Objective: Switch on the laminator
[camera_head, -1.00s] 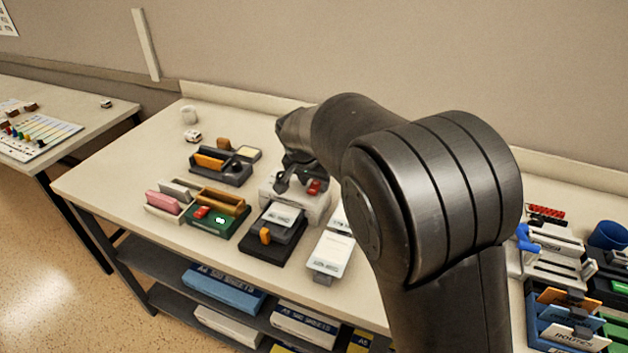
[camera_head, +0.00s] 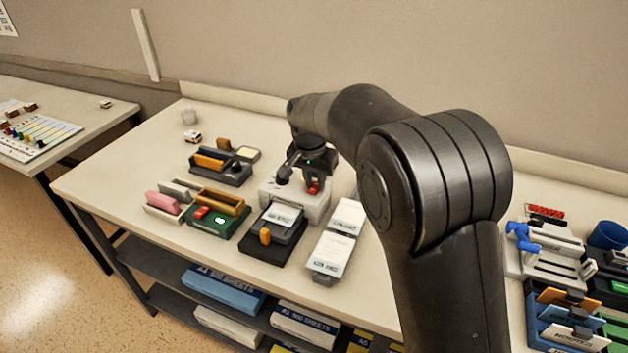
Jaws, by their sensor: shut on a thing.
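A white machine (camera_head: 288,204) on the middle of the table looks like the laminator. A red switch (camera_head: 312,188) stands on its top right. A dark knob or lever (camera_head: 284,178) shows at its top left. My gripper (camera_head: 313,182) points down over the right part of the machine, its fingertips at the red switch. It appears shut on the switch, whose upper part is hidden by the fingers. The view is too small to tell the switch's position.
In front are a black stand with a card (camera_head: 273,246), white label pads (camera_head: 333,245) and a green box (camera_head: 218,222). A black tray (camera_head: 221,172) stands left. Desk devices (camera_head: 550,255) crowd the right. The table's back left is mostly clear.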

